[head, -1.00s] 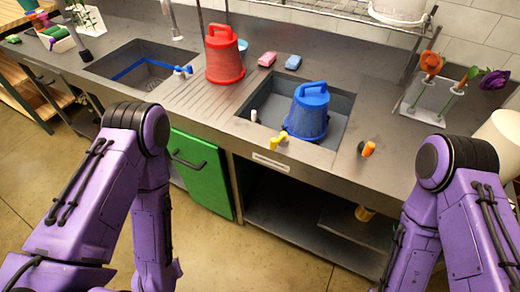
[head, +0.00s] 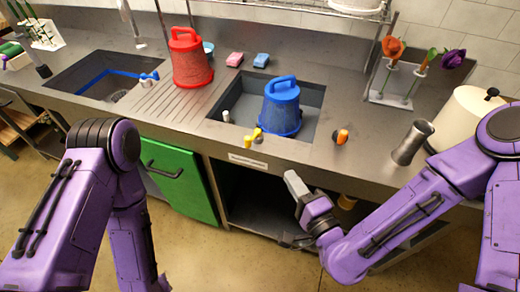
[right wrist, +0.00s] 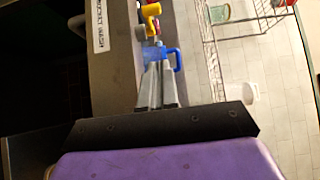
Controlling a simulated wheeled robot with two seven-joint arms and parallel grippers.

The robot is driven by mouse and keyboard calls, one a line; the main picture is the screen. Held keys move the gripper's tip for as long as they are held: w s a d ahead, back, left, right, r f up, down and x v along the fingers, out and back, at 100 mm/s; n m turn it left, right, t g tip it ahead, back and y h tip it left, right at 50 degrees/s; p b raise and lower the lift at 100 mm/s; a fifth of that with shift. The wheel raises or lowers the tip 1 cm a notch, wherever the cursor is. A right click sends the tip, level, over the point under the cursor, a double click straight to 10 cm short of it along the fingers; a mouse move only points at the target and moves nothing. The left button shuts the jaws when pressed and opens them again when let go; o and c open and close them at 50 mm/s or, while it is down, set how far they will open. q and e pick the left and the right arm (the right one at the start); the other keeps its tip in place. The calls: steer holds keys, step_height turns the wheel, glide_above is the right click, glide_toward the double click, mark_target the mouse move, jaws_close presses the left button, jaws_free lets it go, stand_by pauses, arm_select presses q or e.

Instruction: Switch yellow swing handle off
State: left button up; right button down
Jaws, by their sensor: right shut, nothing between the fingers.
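The yellow swing handle (head: 252,136) is small and sits on the counter's front rim, before the right basin. It also shows near the top of the right wrist view (right wrist: 151,11). My right gripper (head: 290,175) is shut and empty, in front of the counter edge, below and to the right of the handle in the head view. In the right wrist view its closed grey fingers (right wrist: 157,68) point towards the handle, with a gap between. My left gripper is out of view; only my left arm shows.
A blue bucket (head: 281,108) stands in the right basin (head: 310,94). An orange knob (head: 342,136) is right of the yellow handle. A metal shaker (head: 411,143) and a cream pot (head: 469,118) stand on the right. A red bucket (head: 189,62) stands between the basins.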

steer(key=shift+f, duration=0.1)
steer(key=b, duration=0.8)
glide_toward(253, 136)
steer(key=w+a, duration=0.1)
steer(key=w+a+r+p, duration=0.1)
steer(key=w, duration=0.1)
steer(key=shift+w+a, duration=0.1)
steer(key=shift+a, duration=0.1)
